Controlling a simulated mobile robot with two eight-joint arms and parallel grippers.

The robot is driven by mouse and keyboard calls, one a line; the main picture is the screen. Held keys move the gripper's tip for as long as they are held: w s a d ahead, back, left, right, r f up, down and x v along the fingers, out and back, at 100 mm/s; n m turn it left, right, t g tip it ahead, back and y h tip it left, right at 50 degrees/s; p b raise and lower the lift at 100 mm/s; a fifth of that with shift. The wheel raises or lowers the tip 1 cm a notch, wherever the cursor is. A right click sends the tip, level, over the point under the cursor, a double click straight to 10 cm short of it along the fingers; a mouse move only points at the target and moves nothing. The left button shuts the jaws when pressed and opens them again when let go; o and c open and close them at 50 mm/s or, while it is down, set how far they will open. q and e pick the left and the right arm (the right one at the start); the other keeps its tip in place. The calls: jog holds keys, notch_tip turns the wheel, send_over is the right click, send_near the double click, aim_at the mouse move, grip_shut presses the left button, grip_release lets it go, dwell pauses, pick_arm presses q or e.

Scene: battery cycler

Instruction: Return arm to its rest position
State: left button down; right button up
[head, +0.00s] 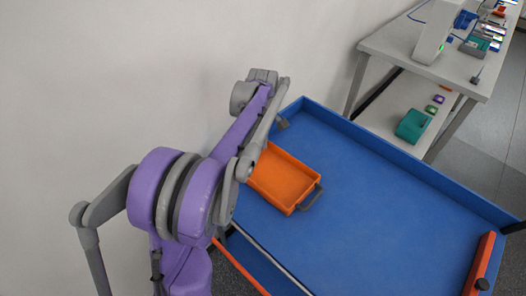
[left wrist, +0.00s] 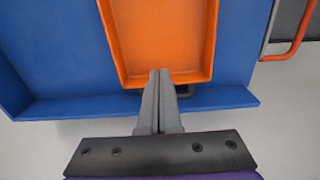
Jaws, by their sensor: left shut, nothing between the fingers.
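My right gripper is not in view.
The orange tray (head: 283,178) lies on the blue cart (head: 375,205), whose raised rim runs around it. The cart's middle is clear. A pale wall stands close on the left. A grey bench (head: 395,45) with several items stands at the back right.

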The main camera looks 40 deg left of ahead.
pick_arm(q)
jog(key=shift+r, duration=0.55)
jog(key=shift+d, duration=0.1)
